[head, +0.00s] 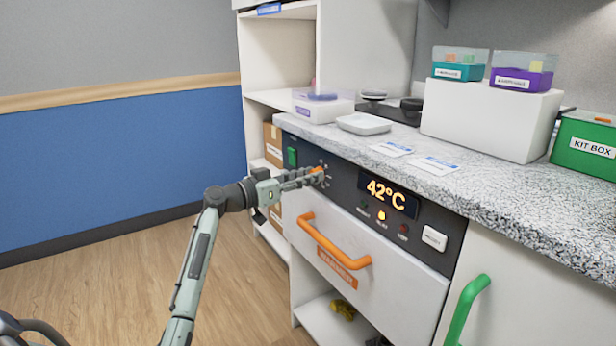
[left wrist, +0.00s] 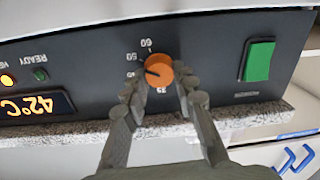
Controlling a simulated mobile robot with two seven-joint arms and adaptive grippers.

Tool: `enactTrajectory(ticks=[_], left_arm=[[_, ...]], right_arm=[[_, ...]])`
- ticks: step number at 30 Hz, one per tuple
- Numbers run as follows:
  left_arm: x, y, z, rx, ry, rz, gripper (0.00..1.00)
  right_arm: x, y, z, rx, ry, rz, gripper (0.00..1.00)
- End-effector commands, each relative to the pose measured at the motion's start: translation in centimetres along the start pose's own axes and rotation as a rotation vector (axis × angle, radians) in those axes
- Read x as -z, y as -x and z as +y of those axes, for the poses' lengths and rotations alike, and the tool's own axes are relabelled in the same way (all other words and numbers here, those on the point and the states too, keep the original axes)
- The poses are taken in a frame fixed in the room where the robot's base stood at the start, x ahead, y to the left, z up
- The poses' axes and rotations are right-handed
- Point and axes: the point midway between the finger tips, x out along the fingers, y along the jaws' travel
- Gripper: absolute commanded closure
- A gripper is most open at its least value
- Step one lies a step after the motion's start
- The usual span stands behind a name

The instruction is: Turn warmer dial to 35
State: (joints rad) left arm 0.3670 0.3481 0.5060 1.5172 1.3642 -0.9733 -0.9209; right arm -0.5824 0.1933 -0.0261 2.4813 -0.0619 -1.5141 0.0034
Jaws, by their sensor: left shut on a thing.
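The orange warmer dial (left wrist: 159,70) sits on the dark control panel (left wrist: 205,65) in the left wrist view, between my left gripper's fingers. Its dark pointer line points left in that view, near the "50" mark and a mark below it. In the head view only a bit of the orange dial (head: 317,172) shows behind the fingers. My left gripper (head: 310,178) reaches the panel from the left and is shut on the dial; its fingers also show in the left wrist view (left wrist: 160,95). The warmer display (head: 391,193) reads 42°C. My right gripper is not in view.
A green switch (head: 292,157) is left of the dial. The warmer drawer with an orange handle (head: 335,245) is below the panel. The speckled counter (head: 500,200) overhangs above, holding a white tray (head: 363,124) and a green kit box (head: 588,145). The floor at left is clear.

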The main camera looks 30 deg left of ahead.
Motion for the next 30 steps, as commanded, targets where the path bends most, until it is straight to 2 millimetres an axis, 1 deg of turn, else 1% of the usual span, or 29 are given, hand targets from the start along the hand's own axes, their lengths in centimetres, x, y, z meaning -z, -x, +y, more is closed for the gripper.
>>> enactTrajectory(ticks=[5,11,14,16,17,26,30], left_arm=[[0.0,0.0,0.0,0.0,0.053,-0.002,1.0],[0.1,0.0,-0.1,0.0,0.182,-0.006,1.0],[0.1,0.0,-0.1,0.001,0.268,-0.01,1.0],[0.2,0.0,-0.1,0.001,0.334,-0.013,1.0],[0.2,0.0,-0.1,0.001,0.362,-0.014,1.0],[0.2,0.0,-0.2,0.002,0.65,-0.026,1.0],[0.2,0.0,-0.3,0.003,0.783,-0.03,1.0]], right_arm=[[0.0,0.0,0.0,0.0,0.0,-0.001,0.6],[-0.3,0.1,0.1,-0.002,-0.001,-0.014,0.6],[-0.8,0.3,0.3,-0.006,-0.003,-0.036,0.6],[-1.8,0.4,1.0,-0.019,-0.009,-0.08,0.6],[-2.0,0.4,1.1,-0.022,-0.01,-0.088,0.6],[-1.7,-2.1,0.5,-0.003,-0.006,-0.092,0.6],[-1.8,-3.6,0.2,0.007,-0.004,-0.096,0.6]])
